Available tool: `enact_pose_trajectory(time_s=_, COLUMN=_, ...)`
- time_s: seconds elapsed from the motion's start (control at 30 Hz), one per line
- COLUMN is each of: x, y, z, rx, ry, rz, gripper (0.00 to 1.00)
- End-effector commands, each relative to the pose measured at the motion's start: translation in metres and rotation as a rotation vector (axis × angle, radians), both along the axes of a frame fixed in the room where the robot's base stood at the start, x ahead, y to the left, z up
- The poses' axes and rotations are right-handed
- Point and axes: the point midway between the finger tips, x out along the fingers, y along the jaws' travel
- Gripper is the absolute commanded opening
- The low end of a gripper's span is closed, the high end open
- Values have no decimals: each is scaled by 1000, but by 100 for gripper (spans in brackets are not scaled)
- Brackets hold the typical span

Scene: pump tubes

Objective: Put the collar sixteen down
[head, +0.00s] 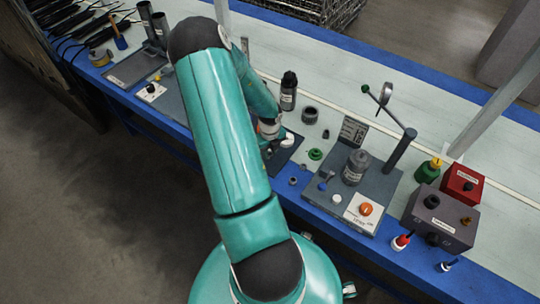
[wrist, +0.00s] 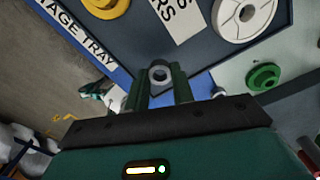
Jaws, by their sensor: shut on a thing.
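My gripper (wrist: 159,88) is shut on a small grey ring-shaped collar (wrist: 160,76), which sits between its two dark fingertips in the wrist view. I cannot read any number on it. The height of the held collar above the tray is hard to tell. In the head view my gripper (head: 268,134) is over the dark tray, and my arm partly hides it; the held collar cannot be made out there.
A white spoked collar (wrist: 243,14) and a yellow collar (wrist: 106,5) lie on the tray. A green flanged collar (wrist: 263,77) lies beside it on the pale bench. A grey fixture plate (head: 330,196) with a post stands to the right, and a black bottle (head: 288,92) stands behind.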

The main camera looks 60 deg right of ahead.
Motion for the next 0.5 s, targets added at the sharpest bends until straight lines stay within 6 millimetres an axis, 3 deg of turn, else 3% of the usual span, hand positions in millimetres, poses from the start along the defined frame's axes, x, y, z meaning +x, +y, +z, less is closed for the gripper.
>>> enact_pose_trajectory(time_s=0.17, x=-2, y=1, z=-26, rx=3, ry=2, rz=-2, gripper=0)
enact_pose_trajectory(time_s=0.5, x=-2, y=1, z=-29, rx=2, ry=1, rz=-2, gripper=0)
